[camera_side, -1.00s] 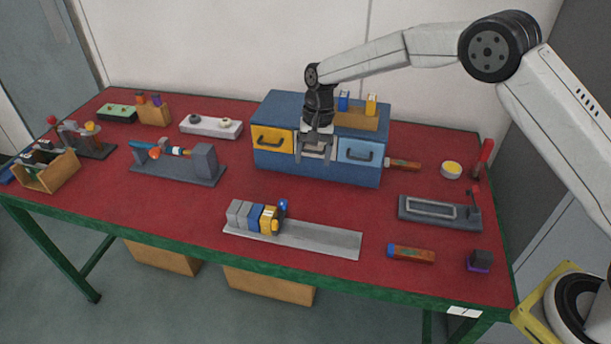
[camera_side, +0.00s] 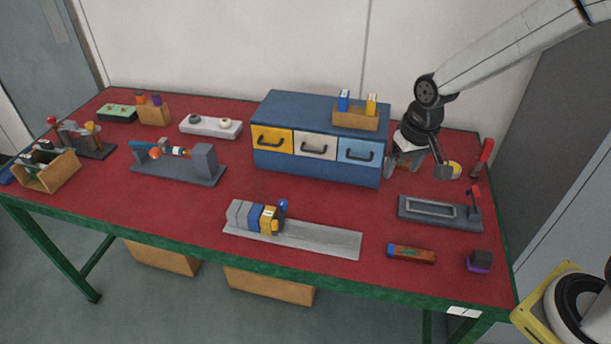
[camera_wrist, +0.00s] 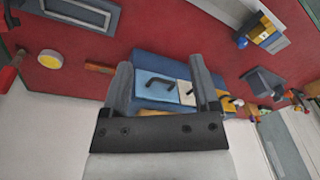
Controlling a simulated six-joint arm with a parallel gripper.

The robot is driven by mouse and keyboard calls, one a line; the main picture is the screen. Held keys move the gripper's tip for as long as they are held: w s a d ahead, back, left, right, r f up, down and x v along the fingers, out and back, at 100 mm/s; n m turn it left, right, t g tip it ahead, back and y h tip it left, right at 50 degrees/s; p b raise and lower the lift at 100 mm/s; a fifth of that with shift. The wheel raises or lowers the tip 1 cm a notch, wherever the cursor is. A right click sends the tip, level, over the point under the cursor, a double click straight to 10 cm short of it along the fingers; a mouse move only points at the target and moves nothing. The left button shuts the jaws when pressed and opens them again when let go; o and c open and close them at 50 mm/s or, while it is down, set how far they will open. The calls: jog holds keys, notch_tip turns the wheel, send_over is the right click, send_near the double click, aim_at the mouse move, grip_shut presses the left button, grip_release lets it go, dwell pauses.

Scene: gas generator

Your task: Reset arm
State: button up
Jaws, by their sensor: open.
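My gripper (camera_side: 402,165) is to the right of the blue drawer cabinet in the side view, above the red table, with nothing held. In the wrist view my gripper (camera_wrist: 165,75) shows two grey fingers spread apart with an empty gap between them. The blue drawer cabinet (camera_side: 285,107) has a yellow, a white and a light blue drawer front, all of which look shut. In the wrist view the cabinet (camera_wrist: 150,66) appears beyond the fingers, with the light blue drawer (camera_wrist: 157,87) between them.
A wooden block holder (camera_side: 356,120) stands on the cabinet. A yellow-topped round dish (camera_side: 454,169), red-handled tool (camera_side: 484,156) and grey fixture (camera_side: 412,208) are at the right. A slotted rail (camera_side: 320,238) with coloured blocks lies in front. The red table (camera_side: 200,215) has clear room between.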

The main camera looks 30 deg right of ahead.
jog(key=s+d+n+t, duration=0.1)
jog(key=s+d+n, duration=0.1)
jog(key=s, duration=0.8)
jog(key=shift+s+d+f, duration=0.15)
jog(key=shift+d+f, duration=0.15)
jog(key=shift+f, duration=0.05)
